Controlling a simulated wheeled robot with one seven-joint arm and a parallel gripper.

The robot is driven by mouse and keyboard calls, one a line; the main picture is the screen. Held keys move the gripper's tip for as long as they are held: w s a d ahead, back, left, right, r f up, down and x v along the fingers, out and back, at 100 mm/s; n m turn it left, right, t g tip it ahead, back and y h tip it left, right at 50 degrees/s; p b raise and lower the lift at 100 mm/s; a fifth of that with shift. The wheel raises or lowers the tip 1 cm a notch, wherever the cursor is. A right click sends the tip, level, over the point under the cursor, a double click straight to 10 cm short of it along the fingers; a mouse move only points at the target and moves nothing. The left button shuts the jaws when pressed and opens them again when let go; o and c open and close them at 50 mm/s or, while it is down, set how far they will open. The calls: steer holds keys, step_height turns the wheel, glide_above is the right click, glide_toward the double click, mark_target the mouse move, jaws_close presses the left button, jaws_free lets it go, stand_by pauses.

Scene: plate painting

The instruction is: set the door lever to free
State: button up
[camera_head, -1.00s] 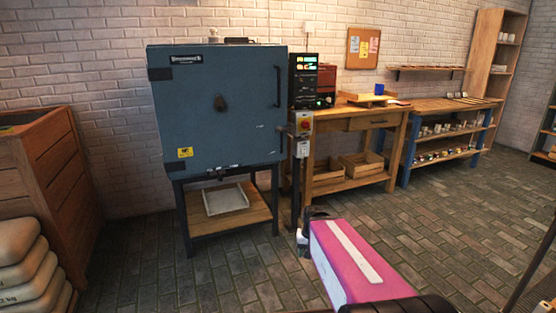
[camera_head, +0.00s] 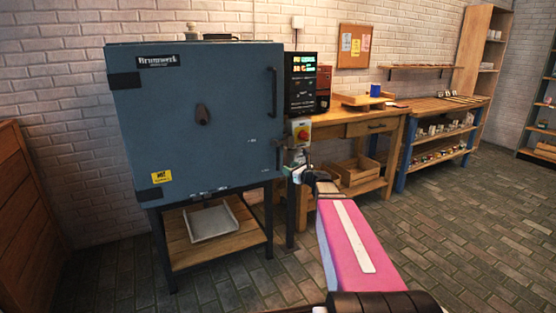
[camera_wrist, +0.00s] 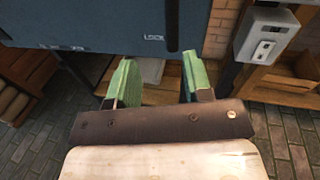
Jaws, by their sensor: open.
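The blue kiln door (camera_head: 225,130) fills the left of the head view and is shut. It has a dark vertical bar handle (camera_head: 273,92) on its right side. In the wrist view a dark upright bar (camera_wrist: 172,25) hangs at the door's lower right edge, beside a small white "LOCK" label (camera_wrist: 154,38); it looks like the lever, but its upper end is out of view. My gripper (camera_wrist: 150,82) has its two green fingers apart with nothing between them. They are below the door edge and apart from the bar. In the head view my wrist hides part of the latch area.
A wooden workbench (camera_head: 362,128) stands to the right. The brick floor (camera_head: 455,215) at the right is open.

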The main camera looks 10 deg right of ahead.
mark_target(279, 159)
steer(key=shift+m+t, duration=0.4)
steer(key=shift+m, duration=0.3)
steer(key=x, duration=0.7)
steer(key=d+x, duration=0.1)
steer(key=x, duration=0.3)
steer(key=shift+w+d+r, duration=0.1)
steer(key=shift+w+r, duration=0.2)
steer(key=shift+r, duration=0.1)
jaws_close()
